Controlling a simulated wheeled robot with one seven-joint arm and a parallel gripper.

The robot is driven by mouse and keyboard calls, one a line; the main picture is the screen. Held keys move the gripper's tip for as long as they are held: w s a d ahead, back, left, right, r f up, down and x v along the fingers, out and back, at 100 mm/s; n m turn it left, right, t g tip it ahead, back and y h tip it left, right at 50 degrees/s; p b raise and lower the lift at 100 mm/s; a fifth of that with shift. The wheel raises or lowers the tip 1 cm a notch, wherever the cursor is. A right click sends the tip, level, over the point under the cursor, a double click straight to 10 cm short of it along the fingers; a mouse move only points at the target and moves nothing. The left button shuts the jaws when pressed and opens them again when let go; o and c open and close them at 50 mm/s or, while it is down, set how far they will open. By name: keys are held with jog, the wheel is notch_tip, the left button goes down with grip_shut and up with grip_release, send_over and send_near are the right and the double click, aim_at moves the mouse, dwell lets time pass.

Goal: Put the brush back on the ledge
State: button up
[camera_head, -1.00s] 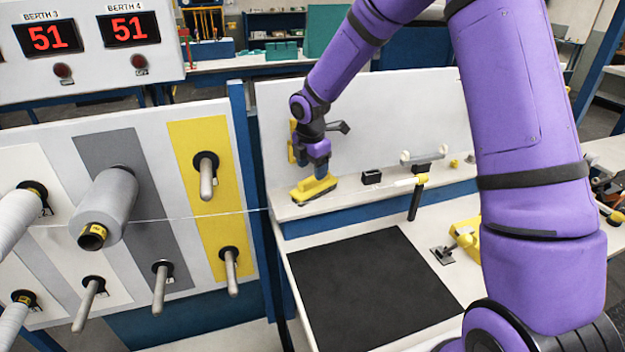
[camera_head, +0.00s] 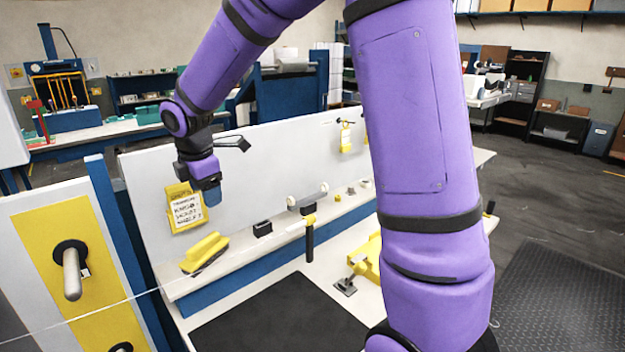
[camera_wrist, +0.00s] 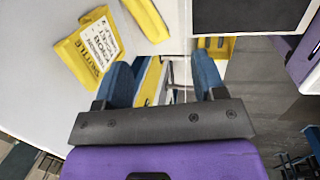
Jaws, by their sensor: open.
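The brush (camera_head: 205,252), with a yellow body and a dark underside, rests on the pale ledge (camera_head: 272,247) at its left end, below a yellow-framed card (camera_head: 187,210). My gripper (camera_head: 212,194) is raised above the brush and apart from it, in front of the upright white panel. In the wrist view my gripper (camera_wrist: 163,76) shows its two blue fingers spread with nothing held between them. A yellow-edged piece at the top of the wrist view looks like the brush (camera_wrist: 148,18), partly cut off by the frame.
A small black block (camera_head: 262,229), a holder with a pale roller (camera_head: 307,200) and a black-handled tool (camera_head: 310,238) stand along the ledge to the right. A black mat (camera_head: 285,318) lies in front. A thread crosses at lower left, near the yellow panel with pegs.

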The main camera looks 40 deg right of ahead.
jog(key=s+d+r+m+t, duration=0.1)
jog(key=s+d+r+m, duration=0.1)
jog(key=s+r+m, duration=0.45)
jog(key=s+d+r+m+t, duration=0.1)
jog(key=s+d+r+m, duration=0.2)
jog(key=s, duration=0.6)
jog(key=s+r+m+t+y, duration=0.1)
jog(key=s+m, duration=0.7)
jog(key=s, duration=0.6)
jog(key=shift+s+d+r+m, duration=0.25)
jog(key=shift+s+r+m, duration=0.1)
jog(key=shift+s, duration=0.05)
